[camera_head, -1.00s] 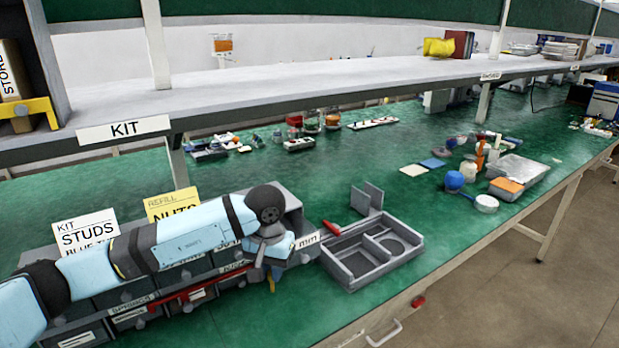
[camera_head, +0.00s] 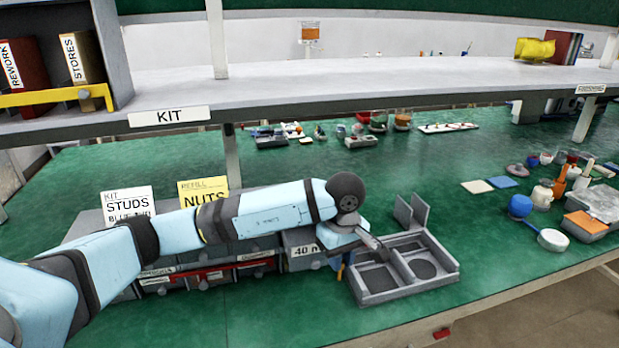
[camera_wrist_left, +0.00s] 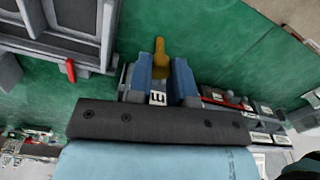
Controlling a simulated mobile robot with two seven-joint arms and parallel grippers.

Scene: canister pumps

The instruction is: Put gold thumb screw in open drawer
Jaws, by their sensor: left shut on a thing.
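My left gripper (camera_head: 342,268) is shut on the gold thumb screw (camera_wrist_left: 160,52). In the left wrist view the screw sticks out between the two blue fingers of the gripper (camera_wrist_left: 161,80). In the head view the gripper hangs between the right end of the grey drawer unit (camera_head: 300,240) and a grey tray, partly hidden by the wrist. The unit's drawer fronts (camera_wrist_left: 262,108) also show at the right of the wrist view. My arm covers much of the unit, and I cannot tell clearly which drawer is open. My right gripper is not in view.
The grey compartment tray (camera_head: 375,281) lies close right of the gripper. A red-handled item (camera_wrist_left: 70,70) lies beside it. A shelf edge (camera_head: 290,112) runs above; green bench (camera_head: 280,318) in front is clear.

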